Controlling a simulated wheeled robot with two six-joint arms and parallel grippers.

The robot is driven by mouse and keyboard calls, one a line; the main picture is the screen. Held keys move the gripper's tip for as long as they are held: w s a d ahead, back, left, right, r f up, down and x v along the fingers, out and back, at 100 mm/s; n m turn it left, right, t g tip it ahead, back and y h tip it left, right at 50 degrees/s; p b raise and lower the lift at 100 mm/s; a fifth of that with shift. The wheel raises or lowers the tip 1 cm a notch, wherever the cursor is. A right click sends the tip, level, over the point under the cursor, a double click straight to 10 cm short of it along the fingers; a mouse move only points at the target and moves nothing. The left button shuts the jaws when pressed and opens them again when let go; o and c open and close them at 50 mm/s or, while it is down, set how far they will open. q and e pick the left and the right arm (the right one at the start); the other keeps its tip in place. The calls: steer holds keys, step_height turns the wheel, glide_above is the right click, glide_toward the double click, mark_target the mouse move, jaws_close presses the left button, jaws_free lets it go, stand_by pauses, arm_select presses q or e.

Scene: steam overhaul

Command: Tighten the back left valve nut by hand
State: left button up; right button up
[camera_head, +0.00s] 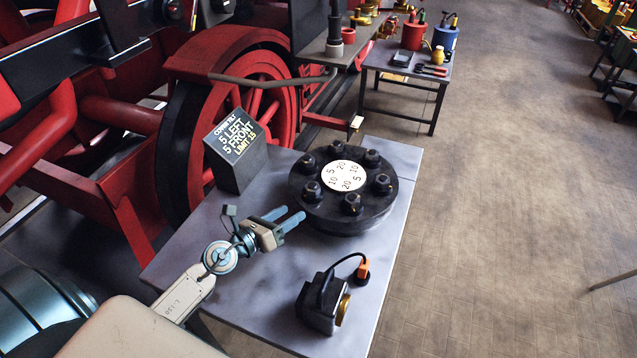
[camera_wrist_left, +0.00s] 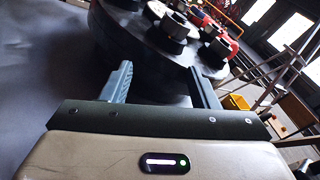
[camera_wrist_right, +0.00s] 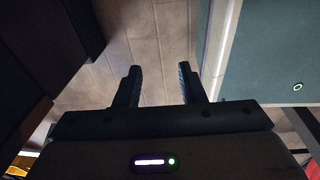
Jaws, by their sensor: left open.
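A round dark valve flange (camera_head: 340,215) lies on the grey table, with several black nuts around a white numbered disc (camera_head: 345,176). Toward its back left are a nut at the left (camera_head: 305,164) and one at the back (camera_head: 335,150). My left gripper (camera_head: 291,213) is open and empty, just left of the flange's front left edge, fingers pointing toward it and touching no nut. In the left wrist view the flange (camera_wrist_left: 150,45) is beyond the fingertips. My right gripper (camera_wrist_right: 160,68) is open and empty over floor, outside the head view.
A dark sign block (camera_head: 237,160) reading "5 LEFT", "5 FRONT", "LIMIT 15" stands left of the flange. A dark device with a cable (camera_head: 318,305) sits at the table's front. A red locomotive wheel (camera_head: 265,100) is behind the table.

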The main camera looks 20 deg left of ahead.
mark_target(307, 193)
arm_select(q)
step_height(307, 193, up, 4)
steer(key=s+d+f+m+t+y, duration=0.1)
steer(key=s+m+t+y, duration=0.1)
steer(key=m, duration=0.1)
steer(key=p+x, duration=0.1)
steer(key=x, duration=0.9)
steer(key=shift+a+r+p, duration=0.1)
steer(key=shift+p, duration=0.3)
steer(key=shift+w, duration=0.35)
arm_select(e)
steer(key=shift+d+r, duration=0.3)
steer(key=shift+r, duration=0.3)
steer(key=shift+d+r, duration=0.3)
steer(key=shift+r, duration=0.25)
